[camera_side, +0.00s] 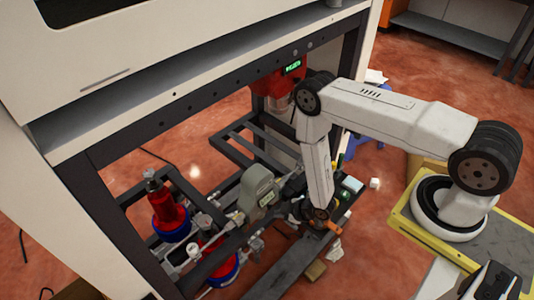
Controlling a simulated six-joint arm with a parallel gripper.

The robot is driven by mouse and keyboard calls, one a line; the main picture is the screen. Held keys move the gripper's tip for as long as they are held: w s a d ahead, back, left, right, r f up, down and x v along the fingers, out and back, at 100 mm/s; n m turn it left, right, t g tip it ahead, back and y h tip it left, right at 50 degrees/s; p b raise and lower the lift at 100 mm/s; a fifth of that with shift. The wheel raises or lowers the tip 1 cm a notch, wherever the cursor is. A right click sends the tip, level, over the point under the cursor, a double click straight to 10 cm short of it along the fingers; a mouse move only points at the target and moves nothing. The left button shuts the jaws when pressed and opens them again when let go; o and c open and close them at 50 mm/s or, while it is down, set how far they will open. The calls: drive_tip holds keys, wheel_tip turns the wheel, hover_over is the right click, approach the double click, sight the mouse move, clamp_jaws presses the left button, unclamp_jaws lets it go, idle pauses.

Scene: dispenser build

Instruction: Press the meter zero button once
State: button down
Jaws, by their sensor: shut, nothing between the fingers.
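A grey-green housing (257,190), which looks like the meter, sits among the pipes on the frame's lower rails. A pale panel shows on its front. I cannot make out a zero button on it. A red unit with a lit green display (291,68) hangs higher, under the cabinet; I cannot tell whether it belongs to the meter. My gripper (288,190) is small and dark here, low beside the housing's right side, at the end of my downward-reaching arm. It is shut and empty. I cannot tell whether it touches the housing.
Red bottles with blue bases (168,212) stand at the lower left among pipes and fittings. Dark frame posts and the white cabinet (150,60) close in the work from above and left. Small loose blocks (316,270) lie near the lower rail. Open red floor shows between.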

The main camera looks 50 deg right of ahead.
drive_tip(key=shift+w, duration=0.9)
idle(1.3)
drive_tip(key=shift+s, duration=0.9)
idle(0.3)
drive_tip(key=s, duration=0.5)
idle(0.5)
idle(0.5)
